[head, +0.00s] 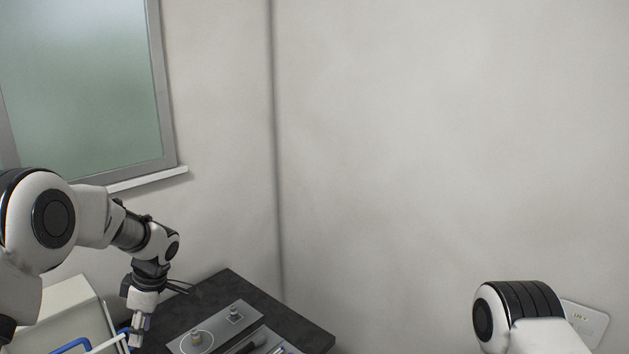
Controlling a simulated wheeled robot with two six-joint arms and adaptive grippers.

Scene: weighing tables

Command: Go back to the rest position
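My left arm comes in from the left edge and bends down. Its gripper (137,336) points downward beside the left end of a dark table (300,330), low in the head view. The fingers are small and partly cut off by the lower edge, so I cannot tell whether they are open or shut. Of my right arm only a white and black joint shows at the lower right; the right gripper is out of view.
A grey plate (217,324) on the table bears small metal pieces (197,339). A pale box (68,302) and blue handles (72,346) are at the lower left. Walls meet in a corner behind the table. A wall plate (586,322) is at the right.

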